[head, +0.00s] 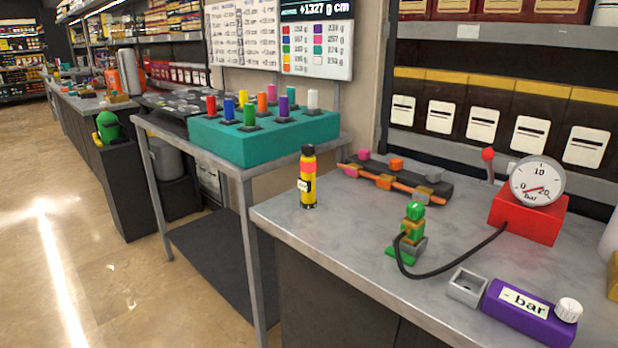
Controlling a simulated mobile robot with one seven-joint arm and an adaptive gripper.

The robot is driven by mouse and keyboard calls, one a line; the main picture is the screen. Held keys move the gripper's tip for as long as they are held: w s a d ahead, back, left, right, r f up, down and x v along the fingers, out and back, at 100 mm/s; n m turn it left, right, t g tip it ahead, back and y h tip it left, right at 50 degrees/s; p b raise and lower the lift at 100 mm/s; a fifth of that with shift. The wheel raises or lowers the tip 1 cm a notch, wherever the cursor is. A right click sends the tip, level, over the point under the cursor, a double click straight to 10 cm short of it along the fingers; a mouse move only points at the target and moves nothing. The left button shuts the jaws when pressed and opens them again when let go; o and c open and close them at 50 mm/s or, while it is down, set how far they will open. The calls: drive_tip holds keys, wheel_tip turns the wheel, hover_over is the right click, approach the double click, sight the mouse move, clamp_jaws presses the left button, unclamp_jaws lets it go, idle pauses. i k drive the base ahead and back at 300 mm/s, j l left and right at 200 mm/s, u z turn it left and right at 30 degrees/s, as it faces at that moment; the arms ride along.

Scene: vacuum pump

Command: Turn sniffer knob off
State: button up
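No part in the head view carries a readable "sniffer" label. A purple box (527,318) labelled "- bar" lies at the front right of the grey bench. A white ribbed knob (568,309) sits on its right end; I cannot tell its setting. A small grey open-topped box (467,287) adjoins its left end. A red box (529,216) behind carries a round bar gauge (537,184) with a red needle near its low end. A black hose (462,265) runs from it to a green and yellow fitting (412,236). My gripper is not in view.
A yellow and black bottle (308,180) stands at the bench's left. A dark rack (395,180) with coloured blocks and a red-tipped lever (488,156) are behind. A teal block (264,143) holds several coloured cylinders on another table. The bench's front middle (340,250) is clear.

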sight(308, 149)
drive_tip(key=i+l+u, duration=0.2)
drive_tip(key=u, duration=0.25)
drive_tip(key=i+l+u, duration=0.15)
drive_tip(key=l+u, duration=0.15)
drive_tip(key=u, duration=0.15)
drive_tip(key=i+l+u, duration=0.1)
drive_tip(key=l+u, duration=0.35)
drive_tip(key=i+j, duration=0.05)
drive_tip(key=j, duration=0.05)
